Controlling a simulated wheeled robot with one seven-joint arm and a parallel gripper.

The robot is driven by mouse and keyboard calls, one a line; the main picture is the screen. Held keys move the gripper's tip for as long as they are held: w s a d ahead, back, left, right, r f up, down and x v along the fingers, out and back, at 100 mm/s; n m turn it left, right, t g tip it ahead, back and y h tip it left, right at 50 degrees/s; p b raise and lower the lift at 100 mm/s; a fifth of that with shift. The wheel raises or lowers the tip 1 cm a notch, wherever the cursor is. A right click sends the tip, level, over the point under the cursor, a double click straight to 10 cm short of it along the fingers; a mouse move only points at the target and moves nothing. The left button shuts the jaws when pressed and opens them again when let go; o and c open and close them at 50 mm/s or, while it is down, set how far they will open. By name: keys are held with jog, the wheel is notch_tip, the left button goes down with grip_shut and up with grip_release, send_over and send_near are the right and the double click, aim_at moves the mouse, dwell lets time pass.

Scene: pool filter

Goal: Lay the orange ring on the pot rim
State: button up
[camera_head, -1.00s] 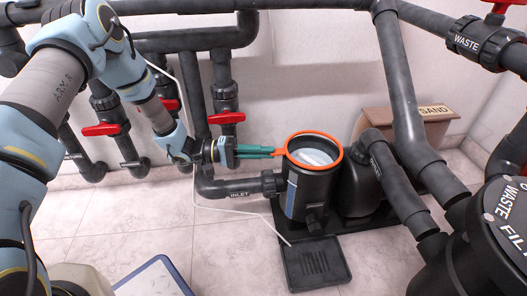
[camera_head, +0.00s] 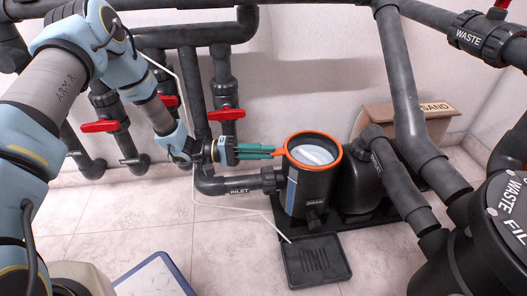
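The orange ring (camera_head: 341,151) lies around the top of the black pot (camera_head: 311,196), level with its rim as far as I can see. A small orange tab sticks out from the ring's left side. A pale round insert shows inside the ring. My gripper (camera_head: 274,151) reaches in from the left, with its teal fingers level at the tab. The fingers look slightly parted, one on each side of the tab. The gap is small, and I cannot see whether either finger touches it. The rim under the ring is mostly hidden.
The inlet pipe (camera_head: 238,187) runs into the pot just below my gripper. A black lid (camera_head: 316,262) lies on the floor in front. A dark pump body and pipes stand close at right. Red-handled valves (camera_head: 226,114) are behind my wrist.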

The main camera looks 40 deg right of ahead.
jog(key=o, duration=0.4)
jog(key=shift+c, duration=0.2)
jog(key=shift+p+v, duration=0.4)
jog(key=shift+v, duration=2.6)
jog(key=p+v, duration=0.2)
jog(key=v, duration=0.8)
jog(key=shift+w+a+p, duration=0.25)
jog(key=shift+a+p, duration=0.05)
jog(key=shift+p, duration=0.05)
